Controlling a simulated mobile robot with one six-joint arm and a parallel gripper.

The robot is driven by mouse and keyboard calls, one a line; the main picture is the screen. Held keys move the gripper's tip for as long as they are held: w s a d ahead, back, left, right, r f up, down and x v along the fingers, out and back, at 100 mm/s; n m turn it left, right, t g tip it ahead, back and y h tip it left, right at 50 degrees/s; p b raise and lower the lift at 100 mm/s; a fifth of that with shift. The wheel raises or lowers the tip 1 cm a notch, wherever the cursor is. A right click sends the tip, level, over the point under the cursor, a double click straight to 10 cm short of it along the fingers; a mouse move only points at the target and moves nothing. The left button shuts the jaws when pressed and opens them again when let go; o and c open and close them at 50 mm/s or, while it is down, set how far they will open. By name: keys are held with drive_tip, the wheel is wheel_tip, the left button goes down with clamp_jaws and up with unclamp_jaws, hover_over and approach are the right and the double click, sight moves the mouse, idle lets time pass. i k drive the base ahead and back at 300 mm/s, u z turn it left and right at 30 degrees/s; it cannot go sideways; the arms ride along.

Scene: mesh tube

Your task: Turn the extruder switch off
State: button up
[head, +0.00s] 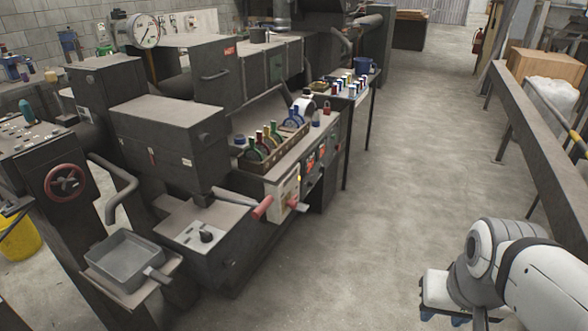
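A cream switch box (283,193) with a red-handled lever (262,208) is on the front of the dark machine bench, left of centre. The lever sticks out to the lower left. A black rotary knob (206,236) sits on a pale plate of the lower machine block. I see no readable label showing which one is the extruder switch, or its on/off position. My gripper (452,317) is at the lower right, over the floor and well apart from the machine. Only part of it shows at the frame's bottom edge, and its opening is unclear.
A red handwheel (66,181) and a grey pan (124,260) are at the left. A dark beam rail (535,135) runs along the right. The concrete floor (400,170) between is clear.

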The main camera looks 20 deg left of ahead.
sight(293, 204)
drive_tip(key=u, duration=0.4)
drive_tip(key=i, duration=0.6)
drive_tip(key=u, duration=0.25)
drive_tip(key=k, duration=0.75)
drive_tip(key=u, duration=0.2)
drive_tip(key=i, duration=1.25)
drive_tip(key=z, duration=0.05)
